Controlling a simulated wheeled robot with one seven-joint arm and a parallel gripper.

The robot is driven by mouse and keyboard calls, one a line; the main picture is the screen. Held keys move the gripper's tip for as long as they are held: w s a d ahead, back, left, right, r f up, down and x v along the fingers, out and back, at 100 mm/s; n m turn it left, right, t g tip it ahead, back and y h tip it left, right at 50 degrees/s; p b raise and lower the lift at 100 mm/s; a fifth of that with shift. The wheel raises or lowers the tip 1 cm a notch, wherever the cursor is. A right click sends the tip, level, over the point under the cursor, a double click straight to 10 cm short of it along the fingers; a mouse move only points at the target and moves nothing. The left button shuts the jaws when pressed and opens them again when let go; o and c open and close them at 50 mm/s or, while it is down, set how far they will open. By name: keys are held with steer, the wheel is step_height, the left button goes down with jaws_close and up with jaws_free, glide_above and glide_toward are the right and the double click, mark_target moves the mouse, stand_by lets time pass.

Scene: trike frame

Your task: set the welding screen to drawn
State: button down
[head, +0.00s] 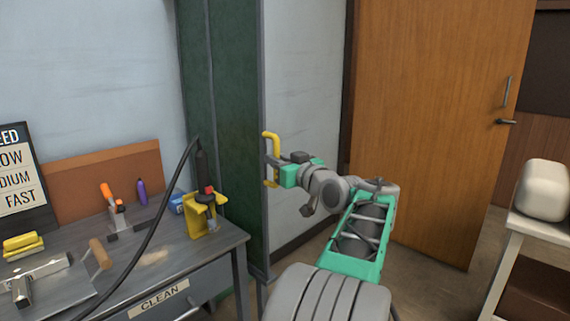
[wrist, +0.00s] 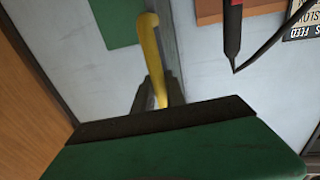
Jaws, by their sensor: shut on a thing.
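The welding screen (head: 237,120) is a tall dark green panel with a grey edge, standing behind the workbench's right end. A yellow handle (head: 268,140) is fixed at its right edge. My gripper (head: 273,170) is shut on the yellow handle, with my arm reaching in from the lower right. The fingertips are partly hidden.
The workbench (head: 225,243) at left carries a yellow torch holder (head: 203,214), a black cable, clamps and an orange-handled tool. A wooden door (head: 430,120) stands behind my arm. A shelf with a pale rounded object (head: 545,190) is at right.

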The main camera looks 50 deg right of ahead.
steer(key=shift+s+f, duration=0.15)
steer(key=shift+s, duration=0.05)
steer(key=c, duration=1.6)
jaws_free()
steer(key=shift+s, duration=0.2)
steer(key=shift+o, duration=1.2)
steer(key=shift+w, duration=0.1)
steer(key=v, duration=0.8)
steer(key=shift+p, duration=0.3)
